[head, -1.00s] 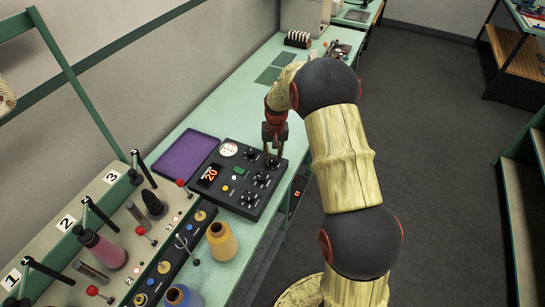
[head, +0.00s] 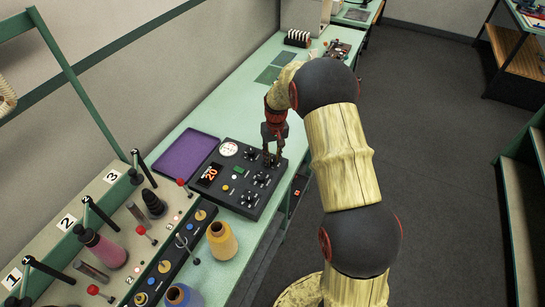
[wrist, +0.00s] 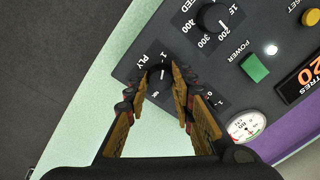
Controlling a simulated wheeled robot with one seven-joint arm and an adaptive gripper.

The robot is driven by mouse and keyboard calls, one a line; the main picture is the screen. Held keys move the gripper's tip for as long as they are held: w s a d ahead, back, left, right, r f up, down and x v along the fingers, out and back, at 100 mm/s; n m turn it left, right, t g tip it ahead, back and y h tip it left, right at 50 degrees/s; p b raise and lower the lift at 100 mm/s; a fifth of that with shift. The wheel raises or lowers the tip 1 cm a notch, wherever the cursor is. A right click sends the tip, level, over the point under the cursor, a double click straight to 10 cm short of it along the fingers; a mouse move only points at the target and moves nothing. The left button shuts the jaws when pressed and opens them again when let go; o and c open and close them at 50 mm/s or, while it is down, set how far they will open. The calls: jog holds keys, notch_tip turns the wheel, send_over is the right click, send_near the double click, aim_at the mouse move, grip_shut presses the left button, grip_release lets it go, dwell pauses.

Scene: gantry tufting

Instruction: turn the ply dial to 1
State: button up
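The ply dial (wrist: 159,76) is a small dark knob on the black control panel, with the word PLY and numbers printed around it in the wrist view. My gripper (wrist: 157,80) has one finger on each side of the knob, and the fingertips appear to close on it. In the head view my gripper (head: 272,161) points down at the panel's far right corner and hides most of the dial. The numeral 1 shows just past the knob in the wrist view. Which number the dial's mark points to is too small to tell.
The control panel (head: 226,200) also carries a speed dial (wrist: 214,18), a green power button (wrist: 254,67), a red display reading 20 and a round gauge (wrist: 243,126). A purple tray (head: 186,154) and a yellow cone (head: 221,240) stand nearby on the green bench.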

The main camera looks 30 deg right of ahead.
aim_at(274, 158)
jog(key=o, duration=0.5)
jog(key=shift+c, duration=0.2)
notch_tip(274, 158, up, 12)
jog(key=shift+d, duration=0.3)
dwell(0.5)
